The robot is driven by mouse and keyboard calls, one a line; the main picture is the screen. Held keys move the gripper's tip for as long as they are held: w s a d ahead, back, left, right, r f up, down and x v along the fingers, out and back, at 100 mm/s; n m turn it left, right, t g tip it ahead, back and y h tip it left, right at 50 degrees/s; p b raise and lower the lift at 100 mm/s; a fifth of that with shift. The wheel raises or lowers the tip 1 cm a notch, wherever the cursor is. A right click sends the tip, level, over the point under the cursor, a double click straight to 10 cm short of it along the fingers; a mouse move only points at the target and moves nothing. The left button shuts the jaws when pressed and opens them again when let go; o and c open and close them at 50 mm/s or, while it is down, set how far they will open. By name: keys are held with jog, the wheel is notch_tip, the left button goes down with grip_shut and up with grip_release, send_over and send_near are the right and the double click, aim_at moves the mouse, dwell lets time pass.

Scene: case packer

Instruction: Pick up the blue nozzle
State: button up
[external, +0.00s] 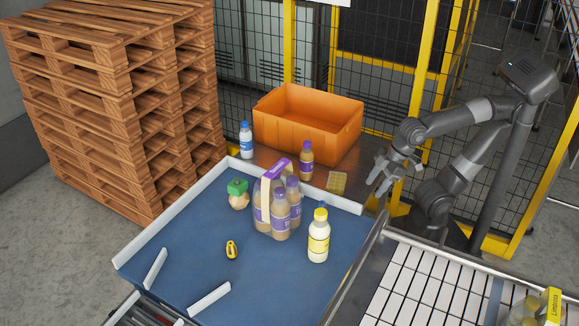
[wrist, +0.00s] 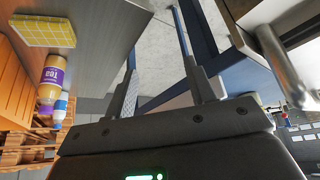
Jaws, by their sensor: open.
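I cannot make out a thing that is clearly a blue nozzle in either view. A small blue bit (external: 322,205) shows behind the yellow-capped bottle (external: 319,238) on the blue surface, mostly hidden. A white bottle with a blue cap (external: 246,140) stands at the back, left of the orange crate. My gripper (external: 378,178) is open and empty, right of the yellow sponge-like block (external: 337,182). In the wrist view my gripper (wrist: 156,52) has its two fingers apart, with nothing between them.
A purple-handled bottle pack (external: 279,205), a green-topped item (external: 238,194) and a yellow-black item (external: 231,250) are on the rimmed blue surface. An orange crate (external: 300,139) and a brown bottle (external: 306,162) stand behind. Pallets (external: 115,100) rise at left. The blue surface's front is mostly clear.

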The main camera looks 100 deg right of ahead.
jog(key=w+a+r+n, duration=0.1)
jog(key=w+a+r, duration=0.1)
jog(key=w+r, duration=0.6)
jog(key=n+g, duration=0.1)
send_near(322, 202)
jog(key=f, duration=0.1)
jog(key=shift+y, duration=0.4)
jog(key=x, duration=1.1)
jog(key=shift+w+d+f, duration=0.1)
jog(key=shift+w+d, duration=0.05)
jog(key=shift+d, duration=0.05)
jog(key=c, duration=1.1)
